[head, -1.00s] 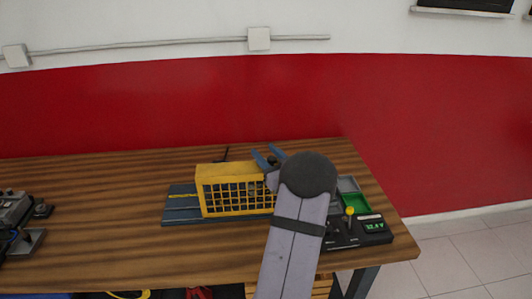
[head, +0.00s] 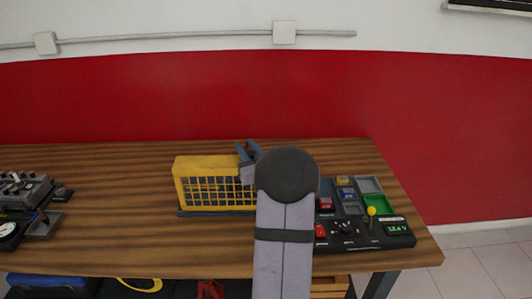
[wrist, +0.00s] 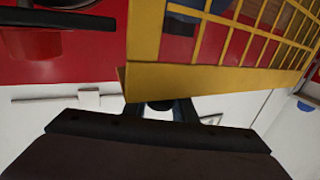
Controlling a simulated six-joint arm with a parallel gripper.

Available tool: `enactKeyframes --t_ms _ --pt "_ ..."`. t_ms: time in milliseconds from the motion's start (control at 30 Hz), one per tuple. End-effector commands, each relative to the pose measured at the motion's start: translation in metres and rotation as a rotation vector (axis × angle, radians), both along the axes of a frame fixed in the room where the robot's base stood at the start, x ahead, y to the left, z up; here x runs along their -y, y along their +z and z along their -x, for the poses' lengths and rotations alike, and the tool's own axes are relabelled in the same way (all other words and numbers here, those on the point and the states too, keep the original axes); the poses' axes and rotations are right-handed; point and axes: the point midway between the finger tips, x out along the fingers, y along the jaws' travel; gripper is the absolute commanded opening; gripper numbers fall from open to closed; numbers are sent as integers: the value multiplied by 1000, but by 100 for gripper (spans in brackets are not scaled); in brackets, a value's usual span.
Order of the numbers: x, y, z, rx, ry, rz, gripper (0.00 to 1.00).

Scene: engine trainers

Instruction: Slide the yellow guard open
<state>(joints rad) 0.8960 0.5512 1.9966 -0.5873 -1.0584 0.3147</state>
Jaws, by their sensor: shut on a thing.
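The yellow guard (head: 215,165), a box frame with a mesh front, stands on a dark blue base rail (head: 215,212) on the workbench. The guard covers the rail's left end. My gripper (head: 246,152) is at the guard's upper right end and is shut on it. In the wrist view, the guard's yellow edge (wrist: 190,82) is right above my fingers (wrist: 160,108), with a small dark part between them. My arm hides the right part of the rail and the exact grip in the head view.
A control panel (head: 345,236) with a yellow knob, red buttons and a green tray stands right of my arm. Grey equipment (head: 22,190) sits at the far left. The bench (head: 110,185) is clear between it and the guard.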

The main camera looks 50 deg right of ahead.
Motion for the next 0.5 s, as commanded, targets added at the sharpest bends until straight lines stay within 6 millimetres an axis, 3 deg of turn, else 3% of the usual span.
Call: enactKeyframes --t_ms 367,400,433,500 --pt "-5 2 -5 2 -1 2 0" --pt "-5 2 -5 2 -1 2 32" --pt "-4 2 -5 2 -1 2 39" --pt "-5 2 -4 3 -1 1 42"
